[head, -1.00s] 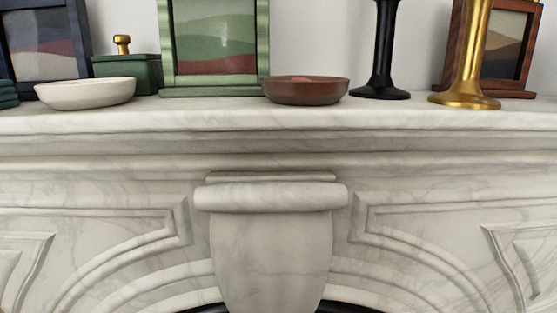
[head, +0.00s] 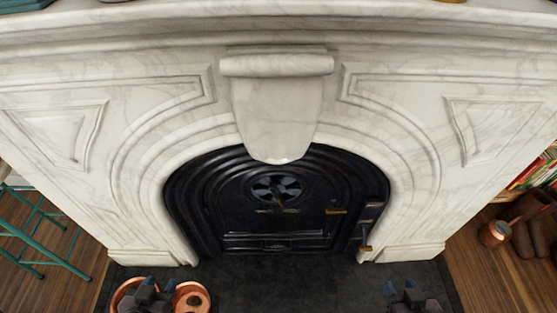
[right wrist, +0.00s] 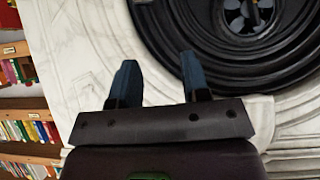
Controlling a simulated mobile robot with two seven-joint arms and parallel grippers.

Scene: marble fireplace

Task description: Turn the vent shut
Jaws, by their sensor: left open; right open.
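The vent (head: 276,188) is a round dial with petal-shaped openings, high on the black arched stove door (head: 240,222) in the fireplace. Light and dark sectors show in it, and a small brownish tab sits near its lower edge. In the right wrist view the vent (right wrist: 246,14) is at the top right, partly cut off. My left gripper (head: 150,290) is low in the head view, in front of the copper pans. My right gripper (head: 410,296) is low at the right. Its blue fingers (right wrist: 158,82) are apart and empty, clear of the vent.
A brass door handle (head: 336,211) is right of the vent. Copper pans (head: 192,298) stand on the dark hearth (head: 290,285) by my left gripper. A teal stool (head: 40,235) is at left; boots (head: 530,238) and a bookshelf are at right. The middle hearth is clear.

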